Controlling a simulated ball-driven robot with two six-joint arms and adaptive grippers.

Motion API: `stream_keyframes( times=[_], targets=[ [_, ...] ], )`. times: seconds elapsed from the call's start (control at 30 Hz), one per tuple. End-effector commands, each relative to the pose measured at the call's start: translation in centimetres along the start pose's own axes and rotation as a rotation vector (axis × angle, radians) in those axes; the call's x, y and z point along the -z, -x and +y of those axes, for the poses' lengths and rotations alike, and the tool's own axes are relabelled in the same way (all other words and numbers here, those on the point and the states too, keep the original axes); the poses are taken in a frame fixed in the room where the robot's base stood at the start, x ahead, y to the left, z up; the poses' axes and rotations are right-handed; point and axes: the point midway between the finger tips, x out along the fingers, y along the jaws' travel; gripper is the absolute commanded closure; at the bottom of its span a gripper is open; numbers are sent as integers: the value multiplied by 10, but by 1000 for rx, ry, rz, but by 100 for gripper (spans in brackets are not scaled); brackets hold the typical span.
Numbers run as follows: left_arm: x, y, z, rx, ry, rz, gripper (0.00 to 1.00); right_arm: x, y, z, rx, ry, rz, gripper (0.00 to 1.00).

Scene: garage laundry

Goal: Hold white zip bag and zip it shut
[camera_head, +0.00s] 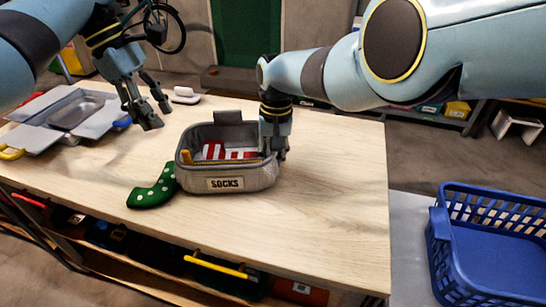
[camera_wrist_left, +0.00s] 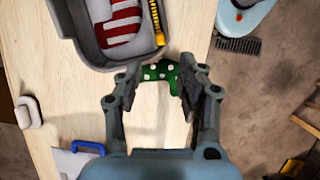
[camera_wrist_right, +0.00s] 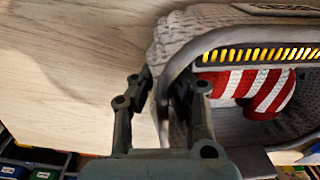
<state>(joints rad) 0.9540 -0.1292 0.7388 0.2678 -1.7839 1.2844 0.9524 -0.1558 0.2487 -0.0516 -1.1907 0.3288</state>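The zip bag (camera_head: 225,178) looks light grey, with a SOCKS label. It stands on the wooden table, its top open, with red-and-white striped socks (camera_head: 213,151) inside. A yellow zip runs along its rim, with a yellow pull (camera_head: 187,157) at the left end; the zip also shows in the left wrist view (camera_wrist_left: 157,22). My left gripper (camera_head: 150,112) is open and empty, above and left of the bag. My right gripper (camera_head: 275,150) is at the bag's right end, its fingers either side of the wall (camera_wrist_right: 168,95), closed on it; the contact is partly hidden.
A green dotted sock (camera_head: 153,188) lies against the bag's left side. A grey open case (camera_head: 50,125) and a small white object (camera_head: 186,95) are at the table's back left. A blue basket (camera_head: 490,245) stands at the right. The table right of the bag is clear.

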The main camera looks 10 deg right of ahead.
Motion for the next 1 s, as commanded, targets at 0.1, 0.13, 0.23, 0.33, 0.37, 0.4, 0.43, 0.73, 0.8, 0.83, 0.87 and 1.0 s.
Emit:
stream_keyframes(
  times=[0.1, 0.13, 0.23, 0.33, 0.37, 0.4, 0.43, 0.73, 0.8, 0.83, 0.87, 1.0],
  targets=[
    [0, 0, 0, 0, 0, 0, 62, 0, 0, 0, 0, 0, 0, 100],
    [0, 0, 0, 0, 0, 0, 62, 0, 0, 0, 0, 0, 0, 100],
    [0, 0, 0, 0, 0, 0, 65, 0, 0, 0, 0, 0, 0, 100],
    [0, 0, 0, 0, 0, 0, 79, 0, 0, 0, 0, 0, 0, 100],
    [0, 0, 0, 0, 0, 0, 82, 0, 0, 0, 0, 0, 0, 100],
    [0, 0, 0, 0, 0, 0, 88, 0, 0, 0, 0, 0, 0, 100],
    [0, 0, 0, -1, -3, 0, 92, 0, 0, 0, 0, 0, 0, 100],
    [33, -6, -13, -148, -361, -4, 100, 0, 0, 0, -1, 0, -1, 100],
    [45, -6, -20, -214, -534, 19, 100, 0, 0, 0, -1, 0, -1, 100],
    [49, -5, -24, -240, -612, 33, 100, 0, 0, 0, -1, 0, -1, 100],
    [53, -4, -28, -266, -688, 50, 100, 0, 0, 0, -1, 0, -1, 100],
    [66, 1, -46, -360, -1028, 147, 100, 0, 0, 0, 0, 0, -1, 100]
  ],
)
